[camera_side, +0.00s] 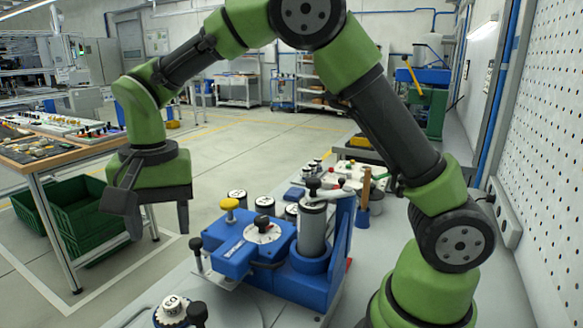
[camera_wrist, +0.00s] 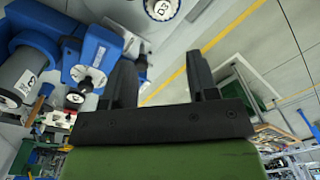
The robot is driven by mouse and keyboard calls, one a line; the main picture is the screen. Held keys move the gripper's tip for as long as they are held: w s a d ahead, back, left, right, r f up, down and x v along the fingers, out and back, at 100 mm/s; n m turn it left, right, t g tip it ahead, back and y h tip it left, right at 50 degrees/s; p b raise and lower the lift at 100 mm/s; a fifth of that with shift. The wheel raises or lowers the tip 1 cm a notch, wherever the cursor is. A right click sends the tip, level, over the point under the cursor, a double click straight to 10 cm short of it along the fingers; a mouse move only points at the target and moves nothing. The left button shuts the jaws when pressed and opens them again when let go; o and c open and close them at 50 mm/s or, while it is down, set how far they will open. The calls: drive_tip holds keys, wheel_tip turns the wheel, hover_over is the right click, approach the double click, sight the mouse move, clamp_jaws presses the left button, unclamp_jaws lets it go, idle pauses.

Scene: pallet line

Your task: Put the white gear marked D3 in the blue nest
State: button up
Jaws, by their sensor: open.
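The white gear marked D3 (camera_side: 171,309) sits at the bottom edge of the side view, beside a black knob. It also shows at the top edge of the wrist view (camera_wrist: 160,8), partly cut off, beyond my fingertips. My gripper (camera_side: 159,230) is open and empty, pointing down, apart from the gear; its two fingers also show in the wrist view (camera_wrist: 161,72). A blue fixture (camera_side: 232,256) stands right of my gripper in the side view, with a white dial, a yellow knob and a grey cylinder. I cannot tell which part of it is the nest.
Several white-topped grey cylinders (camera_side: 237,195) stand behind the fixture. Farther back lie small parts on the grey bench. Green crates (camera_side: 75,218) are under a wooden table (camera_side: 88,147) at left. A perforated wall panel (camera_side: 548,150) bounds the right side.

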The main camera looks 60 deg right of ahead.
drive_tip(key=s+d+r+n+t+y, duration=0.1)
drive_tip(key=s+d+r+t, duration=0.15)
drive_tip(key=s+r, duration=0.25)
drive_tip(key=s+d+r+n+t, duration=0.1)
drive_tip(key=s+d+r, duration=0.2)
drive_tip(key=s+r, duration=0.15)
drive_tip(key=s+d+n+t, duration=0.2)
drive_tip(key=s+t, duration=0.1)
drive_tip(key=s, duration=0.7)
drive_tip(key=shift+n+y, duration=0.3)
drive_tip(key=shift+n, duration=0.1)
drive_tip(key=shift+o, duration=0.3)
idle(0.7)
